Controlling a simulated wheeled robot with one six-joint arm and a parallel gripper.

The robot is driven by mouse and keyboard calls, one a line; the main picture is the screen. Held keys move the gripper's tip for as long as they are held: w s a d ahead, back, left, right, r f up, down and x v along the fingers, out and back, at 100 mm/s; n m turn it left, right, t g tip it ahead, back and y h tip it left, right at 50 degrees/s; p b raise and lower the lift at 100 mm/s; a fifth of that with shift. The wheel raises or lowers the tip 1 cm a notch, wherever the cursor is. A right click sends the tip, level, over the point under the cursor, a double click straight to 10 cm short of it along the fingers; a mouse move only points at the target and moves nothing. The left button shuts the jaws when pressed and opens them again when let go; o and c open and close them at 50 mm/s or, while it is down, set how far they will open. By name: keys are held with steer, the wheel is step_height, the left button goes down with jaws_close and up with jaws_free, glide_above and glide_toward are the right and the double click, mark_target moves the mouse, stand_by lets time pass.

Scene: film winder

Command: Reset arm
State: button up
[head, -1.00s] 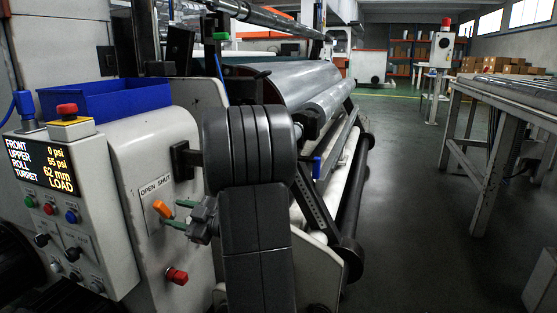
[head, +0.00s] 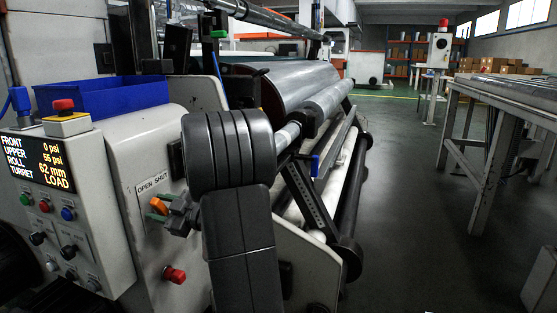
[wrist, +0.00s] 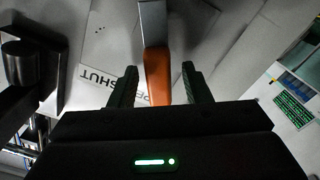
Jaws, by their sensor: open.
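My arm is bent in front of the film winder in the head view. My gripper (head: 162,214) is at the OPEN/SHUT plate (head: 154,186) on the machine's white side panel. It is open, and its green-tipped fingers are near the orange-ended lever (head: 158,205). In the wrist view my gripper (wrist: 154,84) has its two fingers apart, with the orange lever handle (wrist: 158,75) between them. The lettering on the plate appears upside down there.
A control panel (head: 52,205) with a screen reading LOAD and several buttons stands at the left. A blue bin (head: 105,97) lies on top of the machine. A red knob (head: 174,274) sits below the lever. The large film roll (head: 290,88) is behind my arm. Floor (head: 405,200) at the right is clear.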

steer(key=p+v, duration=0.3)
steer(key=v, duration=1)
steer(key=shift+m, duration=0.3)
steer(key=x, duration=0.4)
steer(key=b+x, duration=0.1)
steer(key=x, duration=0.4)
steer(key=b+x, duration=0.1)
steer(key=x, duration=0.4)
steer(key=shift+w+r, duration=0.1)
steer(key=shift+r, duration=0.15)
steer(key=shift+w+d+m+p, duration=0.3)
steer(key=shift+m+p, duration=0.2)
steer(key=shift+m, duration=0.2)
